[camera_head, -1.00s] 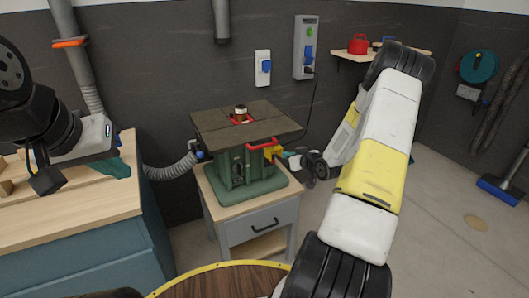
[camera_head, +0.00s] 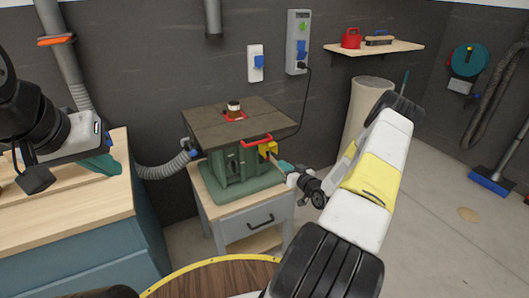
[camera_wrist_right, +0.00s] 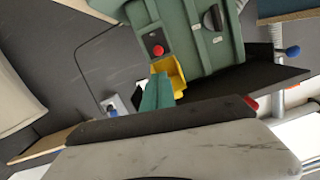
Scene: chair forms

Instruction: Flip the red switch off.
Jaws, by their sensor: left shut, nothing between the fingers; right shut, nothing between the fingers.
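The green machine (camera_head: 235,172) with a dark flat top stands on a small grey cabinet. Its yellow switch cover (camera_head: 268,148) is on the right of its body. In the right wrist view the picture is turned over; a round red switch (camera_wrist_right: 157,50) shows on a dark plate beside the yellow cover (camera_wrist_right: 170,72), which stands open. My right gripper (camera_head: 284,166) is shut and empty, just right of and below the cover. Its teal fingers (camera_wrist_right: 157,92) overlap the cover's edge; I cannot tell if they touch. My left gripper (camera_head: 104,165) is shut above the wooden bench, far from the machine.
The wooden bench (camera_head: 60,205) is at the left, and a grey hose (camera_head: 165,170) runs to the machine. A red handle (camera_head: 257,139) sits by the tabletop edge. A wall shelf (camera_head: 375,48) and a pale cylinder (camera_head: 365,110) are behind my right arm. Floor at right is mostly clear.

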